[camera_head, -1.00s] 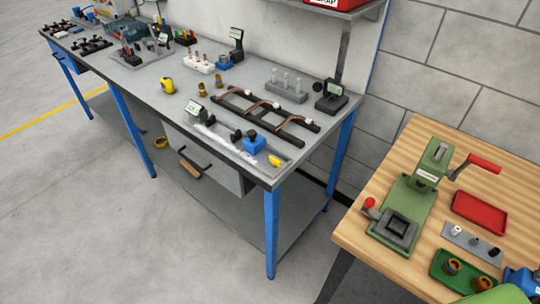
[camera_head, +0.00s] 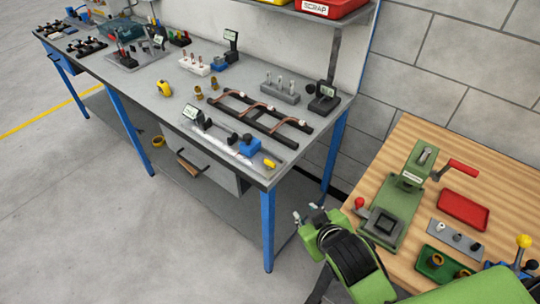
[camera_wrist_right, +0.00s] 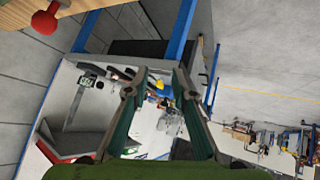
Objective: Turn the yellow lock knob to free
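A small yellow knob (camera_head: 268,164) sits at the right end of a long fixture (camera_head: 222,148) along the bench's front edge, beside a blue block (camera_head: 250,147). I cannot tell its lock setting. A yellow ball knob (camera_head: 523,241) also stands on a blue device at the far right; I cannot tell which knob is the lock. My right gripper (camera_head: 310,213) is below and to the right of the small knob in the picture, apart from it. In the right wrist view its fingers (camera_wrist_right: 160,88) are apart with nothing between them. My left gripper is not in view.
The wooden table (camera_head: 400,150) at right holds a green press (camera_head: 405,185), a red tray (camera_head: 463,209) and a green tray (camera_head: 445,263). On the grey bench, a rack with copper tubes (camera_head: 255,112) lies behind the fixture. A drawer handle (camera_head: 188,165) sticks out below.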

